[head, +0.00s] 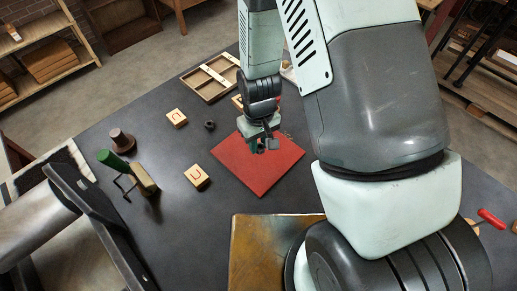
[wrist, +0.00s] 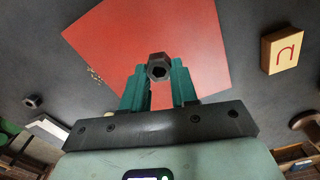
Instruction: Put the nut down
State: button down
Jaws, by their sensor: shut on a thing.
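My gripper (head: 258,146) is over the red square mat (head: 275,168) on the dark table. In the wrist view, my gripper's two teal fingers (wrist: 159,85) are shut on a dark hexagonal nut (wrist: 159,66), its hole facing the camera. The red mat (wrist: 205,35) lies behind the nut in that view. I cannot tell how much gap is between nut and mat. The held nut is hard to make out in the head view. A second dark nut (head: 210,125) lies on the bare table left of the mat, and shows in the wrist view (wrist: 32,101).
Marked wooden blocks (head: 197,177) (head: 177,118) sit left of the mat. A divided wooden tray (head: 211,78) is at the back. A worn brown plate (head: 262,240) lies in front.

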aim_at(259, 145)
jog(key=shift+f, duration=2.05)
jog(key=shift+f, duration=0.15)
jog(key=c, duration=0.9)
grip_release()
jog(key=shift+o, duration=0.2)
